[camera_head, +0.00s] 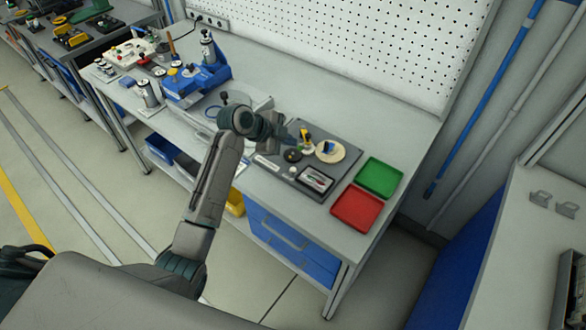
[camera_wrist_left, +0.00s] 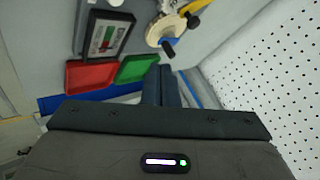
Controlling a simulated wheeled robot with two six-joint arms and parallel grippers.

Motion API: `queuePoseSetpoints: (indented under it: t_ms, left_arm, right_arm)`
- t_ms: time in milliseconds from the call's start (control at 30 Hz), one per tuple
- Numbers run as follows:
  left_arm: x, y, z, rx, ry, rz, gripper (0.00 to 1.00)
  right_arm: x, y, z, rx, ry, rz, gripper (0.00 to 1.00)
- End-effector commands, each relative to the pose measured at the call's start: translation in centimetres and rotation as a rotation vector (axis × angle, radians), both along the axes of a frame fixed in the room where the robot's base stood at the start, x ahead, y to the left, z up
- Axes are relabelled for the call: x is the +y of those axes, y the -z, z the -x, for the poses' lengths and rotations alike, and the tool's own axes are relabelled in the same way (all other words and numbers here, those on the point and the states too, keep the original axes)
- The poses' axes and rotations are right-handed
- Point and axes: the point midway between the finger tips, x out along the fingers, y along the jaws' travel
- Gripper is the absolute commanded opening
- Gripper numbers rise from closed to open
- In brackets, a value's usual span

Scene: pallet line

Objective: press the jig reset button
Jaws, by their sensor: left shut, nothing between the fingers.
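My left gripper (camera_head: 288,136) reaches over the workbench from the left, above the edge of a dark grey jig plate (camera_head: 343,147). Its fingers are shut and empty, and they also show in the left wrist view (camera_wrist_left: 160,86). On the plate are a dark round piece (camera_head: 292,155), a cream disc (camera_head: 330,151) with a small blue-and-black part on it, a yellow piece (camera_head: 305,134) and a framed display (camera_head: 315,179). The display (camera_wrist_left: 104,37) and disc (camera_wrist_left: 166,29) also show in the left wrist view. I cannot tell which piece is the reset button. My right gripper is out of view.
A green tray (camera_head: 378,177) and a red tray (camera_head: 357,208) lie right of the plate. A white perforated panel (camera_head: 370,40) rises behind. The bench's front right corner is clear.

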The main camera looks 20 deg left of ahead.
Motion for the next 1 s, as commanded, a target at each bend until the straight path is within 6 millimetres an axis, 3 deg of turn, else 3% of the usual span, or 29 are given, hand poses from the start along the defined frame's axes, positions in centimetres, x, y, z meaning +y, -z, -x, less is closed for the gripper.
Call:
queuePoseSetpoints:
  t_ms: [367,800,1000]
  left_arm:
    - [0.0,1.4,0.1,0.002,-0.001,0.000,0.00]
    - [0.0,7.4,0.1,0.002,-0.002,-0.001,0.00]
    - [0.0,8.8,0.1,0.001,-0.002,0.000,0.00]
  right_arm:
    - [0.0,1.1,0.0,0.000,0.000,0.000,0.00]
    - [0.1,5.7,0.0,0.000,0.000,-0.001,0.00]
    - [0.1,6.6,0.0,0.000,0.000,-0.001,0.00]
